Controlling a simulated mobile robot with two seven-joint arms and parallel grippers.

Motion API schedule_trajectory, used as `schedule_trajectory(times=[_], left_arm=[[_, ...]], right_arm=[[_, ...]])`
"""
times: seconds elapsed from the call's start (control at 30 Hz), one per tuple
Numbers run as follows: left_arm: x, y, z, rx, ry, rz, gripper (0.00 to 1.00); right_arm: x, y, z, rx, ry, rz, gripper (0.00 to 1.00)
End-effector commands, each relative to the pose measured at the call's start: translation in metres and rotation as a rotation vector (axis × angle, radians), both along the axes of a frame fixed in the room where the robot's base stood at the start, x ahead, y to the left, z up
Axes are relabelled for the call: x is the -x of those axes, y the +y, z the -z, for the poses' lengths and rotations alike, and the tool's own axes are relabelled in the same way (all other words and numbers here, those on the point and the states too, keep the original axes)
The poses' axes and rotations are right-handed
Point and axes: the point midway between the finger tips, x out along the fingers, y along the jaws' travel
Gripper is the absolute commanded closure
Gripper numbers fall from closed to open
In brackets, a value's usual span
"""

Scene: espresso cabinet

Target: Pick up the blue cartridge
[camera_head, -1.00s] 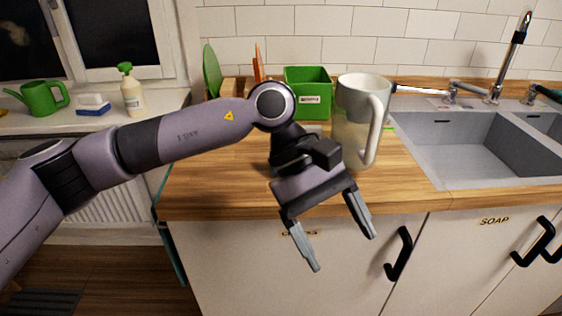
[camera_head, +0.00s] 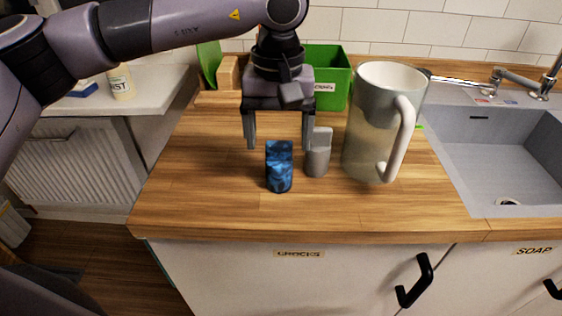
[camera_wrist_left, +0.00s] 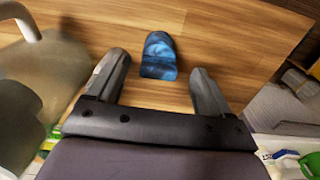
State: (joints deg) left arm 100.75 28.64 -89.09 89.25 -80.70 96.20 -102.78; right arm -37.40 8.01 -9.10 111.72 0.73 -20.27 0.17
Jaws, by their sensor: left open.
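The blue cartridge (camera_head: 279,166) stands upright on the wooden counter in the middle of the head view. In the left wrist view the blue cartridge (camera_wrist_left: 158,56) lies just beyond the gap between the fingertips. My left gripper (camera_head: 279,147) is open and points down behind and above the cartridge, one finger to each side. The left wrist view shows the open fingers (camera_wrist_left: 158,68) with nothing between them. A grey cartridge-like piece (camera_head: 318,158) stands just right of the blue one, close to the right finger. My right gripper is not in view.
A large grey pitcher (camera_head: 372,125) with a white handle (camera_head: 398,145) stands close on the right. A green box (camera_head: 335,78) is behind the gripper. The sink (camera_head: 490,150) lies at the right. The counter is clear left of the cartridge and in front of it.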

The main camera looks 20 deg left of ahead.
Motion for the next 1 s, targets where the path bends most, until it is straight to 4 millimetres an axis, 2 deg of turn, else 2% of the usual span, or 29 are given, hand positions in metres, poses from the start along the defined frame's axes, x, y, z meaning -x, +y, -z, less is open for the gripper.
schedule_trajectory(times=[0.2, 0.3, 0.57, 0.6, 0.67, 0.7, 0.8, 1.0], left_arm=[[-0.006, 0.002, 0.032, -0.001, 0.003, -0.001, 0.19], [-0.005, 0.001, 0.042, 0.002, 0.002, 0.0, 0.19], [-0.005, 0.001, 0.047, 0.001, 0.001, -0.001, 0.19], [-0.005, 0.001, 0.047, 0.001, 0.001, -0.001, 0.22], [-0.005, 0.001, 0.047, 0.001, 0.001, -0.001, 0.42], [-0.005, 0.001, 0.047, 0.001, 0.001, -0.001, 0.55], [-0.005, 0.001, 0.047, 0.001, 0.001, -0.001, 0.83], [-0.006, 0.001, 0.047, 0.002, 0.0, 0.0, 0.83]], right_arm=[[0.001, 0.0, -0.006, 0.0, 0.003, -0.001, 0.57], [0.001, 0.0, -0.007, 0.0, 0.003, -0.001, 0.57], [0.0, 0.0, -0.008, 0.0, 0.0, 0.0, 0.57], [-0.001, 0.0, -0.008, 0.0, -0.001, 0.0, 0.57], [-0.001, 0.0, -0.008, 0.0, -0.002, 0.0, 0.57], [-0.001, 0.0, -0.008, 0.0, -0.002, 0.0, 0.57], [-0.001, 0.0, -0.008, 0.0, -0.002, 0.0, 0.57], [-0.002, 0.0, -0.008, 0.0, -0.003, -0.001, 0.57]])
